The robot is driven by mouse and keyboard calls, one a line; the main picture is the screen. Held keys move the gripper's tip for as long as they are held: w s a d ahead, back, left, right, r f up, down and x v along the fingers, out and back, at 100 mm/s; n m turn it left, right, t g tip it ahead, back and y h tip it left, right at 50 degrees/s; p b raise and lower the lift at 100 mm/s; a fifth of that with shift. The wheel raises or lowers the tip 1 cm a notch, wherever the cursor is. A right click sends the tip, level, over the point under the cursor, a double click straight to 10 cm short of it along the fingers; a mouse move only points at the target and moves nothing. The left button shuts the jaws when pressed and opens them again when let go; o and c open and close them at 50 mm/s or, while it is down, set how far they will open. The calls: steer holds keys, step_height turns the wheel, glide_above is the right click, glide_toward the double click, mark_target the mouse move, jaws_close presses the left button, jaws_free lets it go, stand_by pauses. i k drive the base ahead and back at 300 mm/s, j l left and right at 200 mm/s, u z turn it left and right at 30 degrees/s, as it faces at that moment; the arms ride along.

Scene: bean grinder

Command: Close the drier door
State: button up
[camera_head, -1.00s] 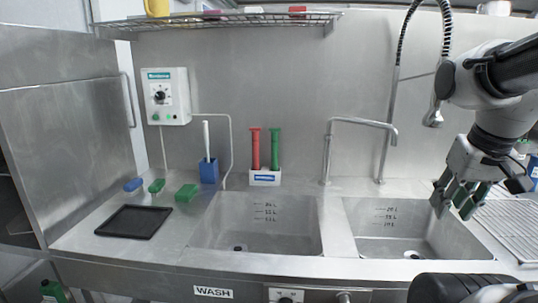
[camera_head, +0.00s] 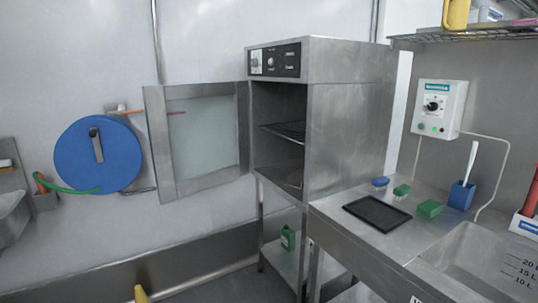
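The drier (camera_head: 345,125) is a tall stainless steel cabinet on legs, with a control panel on its top front. Its door (camera_head: 205,140), a steel frame around a glass pane, stands wide open and swung out to the left of the opening. Wire shelves show inside the open cabinet. My gripper is outside the current view.
A steel counter with a black tray (camera_head: 377,213), a green sponge (camera_head: 429,208) and a sink (camera_head: 480,260) adjoins the drier on the right. A blue hose reel (camera_head: 98,156) hangs on the wall left of the door. A green bottle (camera_head: 288,238) stands on the shelf below the drier.

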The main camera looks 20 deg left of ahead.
mark_target(155, 96)
steer(key=u, duration=0.7)
steer(key=i+j+u, duration=0.3)
steer(key=i+j, duration=0.95)
steer(key=j, duration=0.1)
